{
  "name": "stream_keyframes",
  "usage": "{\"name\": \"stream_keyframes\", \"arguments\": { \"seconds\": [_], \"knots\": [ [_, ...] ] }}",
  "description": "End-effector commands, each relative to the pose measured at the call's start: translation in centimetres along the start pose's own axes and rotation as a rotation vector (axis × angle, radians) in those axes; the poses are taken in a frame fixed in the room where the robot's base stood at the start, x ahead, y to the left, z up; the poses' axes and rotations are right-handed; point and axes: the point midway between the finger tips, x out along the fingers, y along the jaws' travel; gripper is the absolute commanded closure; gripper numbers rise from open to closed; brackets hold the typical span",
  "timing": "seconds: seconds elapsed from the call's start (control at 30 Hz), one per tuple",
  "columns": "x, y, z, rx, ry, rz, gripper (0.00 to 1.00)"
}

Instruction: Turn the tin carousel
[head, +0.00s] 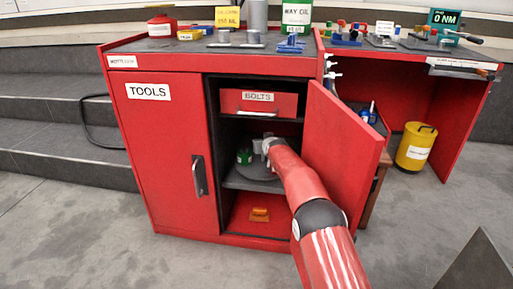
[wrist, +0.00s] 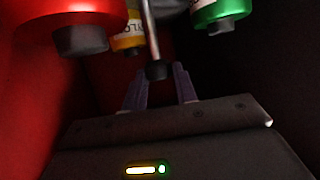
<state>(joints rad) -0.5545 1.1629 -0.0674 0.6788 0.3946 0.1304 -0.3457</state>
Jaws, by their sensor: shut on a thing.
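The tin carousel (head: 262,186) is a grey round tray on the middle shelf of the open right cabinet bay. A green tin (head: 244,156) stands on its left part in the head view. In the wrist view a red tin (wrist: 70,18), a yellow tin (wrist: 128,38) and a green tin (wrist: 218,12) surround a thin post with a dark knob (wrist: 157,70). My gripper (head: 268,146) reaches into the bay; in the wrist view its fingers (wrist: 160,76) are on either side of the knob, shut on it. My arm hides the carousel's right side in the head view.
The red door (head: 343,130) is swung open, close to the right of my arm. A BOLTS drawer (head: 259,103) is above the carousel, and an orange object (head: 260,214) lies below. The closed TOOLS door (head: 165,150) is at left.

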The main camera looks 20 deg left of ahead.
Motion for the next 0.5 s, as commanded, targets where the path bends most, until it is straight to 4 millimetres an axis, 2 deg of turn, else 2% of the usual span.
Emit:
{"name": "stream_keyframes", "arguments": {
  "seconds": [0.2, 0.5],
  "knots": [
    [0.42, 1.13, -0.13, -0.001, 0.000, -0.002, 1.00],
    [0.46, 1.24, -0.16, -0.001, 0.000, -0.002, 1.00]
  ]
}}
